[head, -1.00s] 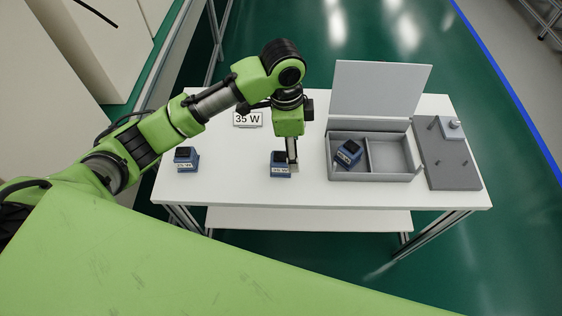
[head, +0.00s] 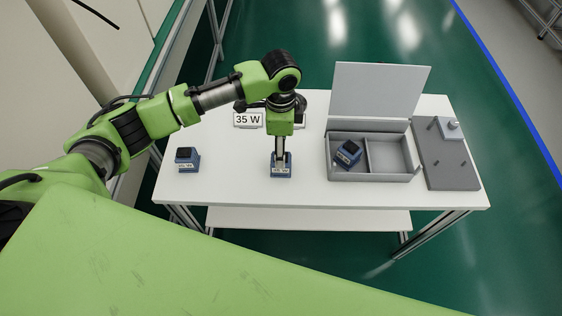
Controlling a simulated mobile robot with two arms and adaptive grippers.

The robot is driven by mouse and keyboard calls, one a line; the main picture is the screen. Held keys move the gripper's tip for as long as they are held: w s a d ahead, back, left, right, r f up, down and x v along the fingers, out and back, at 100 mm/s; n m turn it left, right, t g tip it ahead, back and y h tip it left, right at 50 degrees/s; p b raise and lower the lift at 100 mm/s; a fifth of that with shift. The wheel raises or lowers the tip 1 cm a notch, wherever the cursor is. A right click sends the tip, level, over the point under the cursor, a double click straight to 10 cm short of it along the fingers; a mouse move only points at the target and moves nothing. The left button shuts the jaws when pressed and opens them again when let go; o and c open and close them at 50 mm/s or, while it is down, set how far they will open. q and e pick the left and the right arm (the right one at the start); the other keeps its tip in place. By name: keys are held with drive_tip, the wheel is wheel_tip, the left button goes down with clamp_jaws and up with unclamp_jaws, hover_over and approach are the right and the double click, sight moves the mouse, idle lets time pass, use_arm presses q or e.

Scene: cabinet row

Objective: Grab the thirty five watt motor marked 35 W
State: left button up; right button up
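A blue motor (head: 281,171) with a white label on its front stands upright mid-table, below the 35 W sign (head: 248,120). Its label is too small to read surely. My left gripper (head: 280,158) points straight down at this motor, its fingertips at the top, covering part of it. Whether the fingers are closed on it I cannot tell. A similar blue motor with a dark top (head: 187,160) stands at the table's left; its label is unreadable. A third one (head: 348,153) lies tilted in the left compartment of the grey box (head: 375,178). My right gripper is out of view.
The grey box has its lid (head: 378,92) raised at the back; its right compartment is empty. A grey plate (head: 447,170) with pegs and a small block lies to its right. A second sign, mostly hidden, stands behind my gripper. White table (head: 235,180) is clear between the motors.

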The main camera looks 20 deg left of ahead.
sight(286, 173)
use_arm(q)
wheel_tip(286, 173, down, 5)
drive_tip(key=shift+r+p, duration=0.1)
drive_tip(key=shift+p, duration=0.4)
drive_tip(key=c, duration=1.7)
drive_tip(key=shift+o, duration=0.2)
drive_tip(key=shift+r, duration=0.1)
